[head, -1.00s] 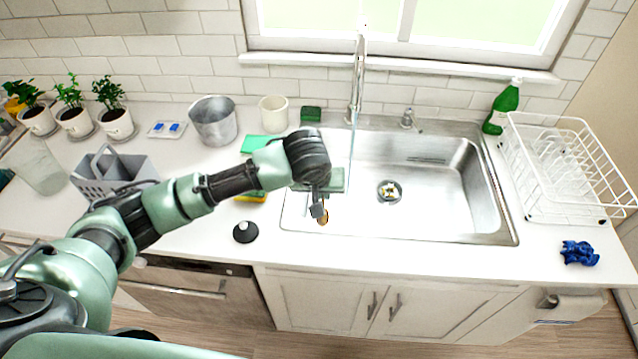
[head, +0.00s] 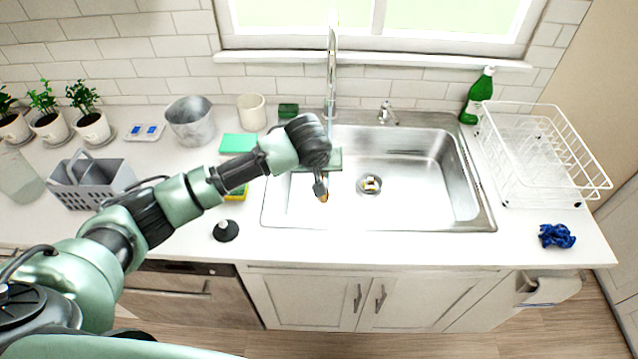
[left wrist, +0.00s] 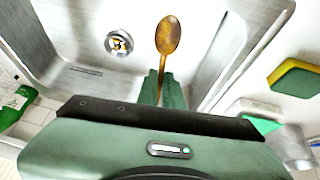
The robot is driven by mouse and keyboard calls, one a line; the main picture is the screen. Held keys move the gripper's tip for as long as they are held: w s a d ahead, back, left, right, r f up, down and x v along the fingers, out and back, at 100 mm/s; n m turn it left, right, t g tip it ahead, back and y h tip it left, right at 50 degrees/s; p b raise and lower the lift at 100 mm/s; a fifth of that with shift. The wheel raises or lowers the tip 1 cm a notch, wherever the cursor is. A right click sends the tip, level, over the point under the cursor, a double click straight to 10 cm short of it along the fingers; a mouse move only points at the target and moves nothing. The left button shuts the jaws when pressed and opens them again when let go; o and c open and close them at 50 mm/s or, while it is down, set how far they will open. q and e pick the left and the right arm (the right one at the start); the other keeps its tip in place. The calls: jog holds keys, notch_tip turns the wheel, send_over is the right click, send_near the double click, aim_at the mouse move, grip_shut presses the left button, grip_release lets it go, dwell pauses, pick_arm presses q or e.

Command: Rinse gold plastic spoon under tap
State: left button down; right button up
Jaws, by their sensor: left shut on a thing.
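My left gripper (head: 321,186) is over the left part of the steel sink (head: 440,205), shut on the gold spoon (head: 324,197). In the left wrist view the spoon (left wrist: 168,36) points away from the gripper, its bowl free and its handle running down to the green jaws (left wrist: 163,92). The tap (head: 332,70) stands behind the sink. A thin, pale stream drops from it behind my gripper; its lower end is hidden. I cannot tell whether water touches the spoon. My right gripper is not in view.
The drain (head: 369,185) lies right of the spoon. A white dish rack (head: 545,150) and green bottle (head: 478,95) stand at the right. A yellow-green sponge (head: 236,193), black stopper (head: 226,231) and grey caddy (head: 95,185) are at the left. The sink's right half is empty.

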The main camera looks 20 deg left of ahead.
pick_arm(q)
jog(key=shift+w+a+f+b, duration=0.1)
jog(key=shift+w+f+b, duration=0.1)
jog(key=shift+w+b, duration=0.25)
jog(key=shift+w+f+b, duration=0.2)
jog(key=shift+w+b, duration=0.15)
jog(key=shift+w, duration=0.15)
jog(key=w+b, duration=0.3)
jog(key=w, duration=0.3)
jog(key=shift+w+a+f, duration=0.2)
jog(key=shift+w+f, duration=0.05)
jog(key=shift+f, duration=0.15)
jog(key=shift+d, duration=0.1)
jog(key=shift+d+p, duration=0.4)
jog(key=shift+d, duration=0.1)
jog(key=s+p, duration=0.8)
jog(key=shift+d, duration=0.25)
